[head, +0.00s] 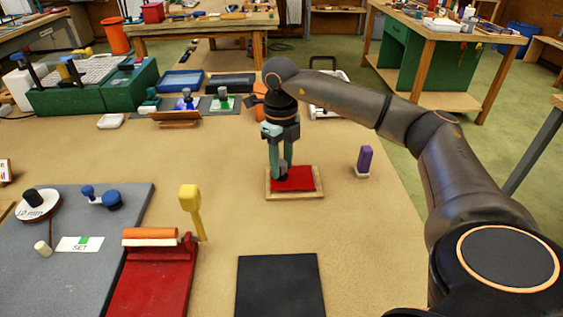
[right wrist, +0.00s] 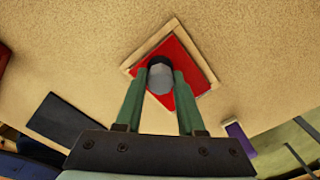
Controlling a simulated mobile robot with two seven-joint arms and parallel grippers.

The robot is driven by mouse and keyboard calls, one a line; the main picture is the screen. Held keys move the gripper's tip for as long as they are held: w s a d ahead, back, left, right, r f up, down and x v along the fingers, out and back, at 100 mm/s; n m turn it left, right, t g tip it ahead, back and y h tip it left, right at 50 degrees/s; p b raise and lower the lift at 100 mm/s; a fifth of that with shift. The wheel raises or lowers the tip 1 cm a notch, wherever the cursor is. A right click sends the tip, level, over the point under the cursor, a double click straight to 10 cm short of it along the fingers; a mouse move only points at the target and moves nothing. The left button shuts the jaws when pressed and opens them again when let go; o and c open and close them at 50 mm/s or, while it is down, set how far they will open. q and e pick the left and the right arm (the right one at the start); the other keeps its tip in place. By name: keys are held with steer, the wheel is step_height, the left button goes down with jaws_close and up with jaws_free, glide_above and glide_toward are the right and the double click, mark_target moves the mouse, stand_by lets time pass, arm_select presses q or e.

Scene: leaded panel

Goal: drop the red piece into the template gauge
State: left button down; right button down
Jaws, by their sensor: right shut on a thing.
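The red piece (head: 300,178) is a flat red panel at the template gauge, a light wooden frame (head: 296,195) on the table. My right gripper (head: 282,174) points down over it, its green fingers shut on a grey knob (right wrist: 160,76) above the red. In the right wrist view, red (right wrist: 196,68) fills much of the frame (right wrist: 152,42), and a red corner shows between the fingers near the frame's lower edge. I cannot tell whether the piece is seated inside or just above the frame. The fingers hide part of the red. My left gripper is not in view.
A purple block (head: 365,158) stands right of the gauge. A black square mat (head: 280,286) lies in front. A yellow-handled tool (head: 191,203) and a red stand (head: 153,280) are at front left. Blue trays (head: 181,81) lie behind. The table around the gauge is clear.

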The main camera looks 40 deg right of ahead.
steer(key=shift+f+b, duration=0.35)
steer(key=shift+f, duration=0.3)
steer(key=shift+c, duration=2.2)
jaws_free()
step_height(320, 180, up, 12)
steer(key=p, duration=0.1)
steer(key=shift+r+p, duration=0.25)
steer(key=shift+p, duration=0.15)
